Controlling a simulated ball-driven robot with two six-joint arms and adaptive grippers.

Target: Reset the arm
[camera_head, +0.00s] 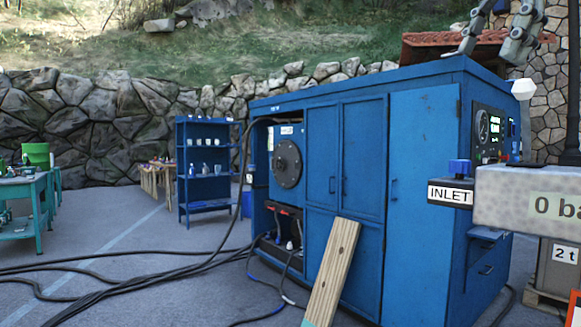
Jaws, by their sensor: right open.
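My right gripper (488,52) reaches in from the top right edge, in front of the upper right of the blue cabinet. Its two grey fingers are spread apart with nothing between them. Most of that arm is out of frame. My left gripper is not in view. The large blue cabinet (420,190) stands at centre right. A round dark grey disc (287,163) is mounted in its open left bay.
Black cables (115,290) run over the floor to the cabinet. A wooden plank (332,270) leans at its front. A grey block labelled "0 ba" (515,190) and an INLET label (450,194) are at right. Blue shelves (207,168) and a green table (22,205) stand left.

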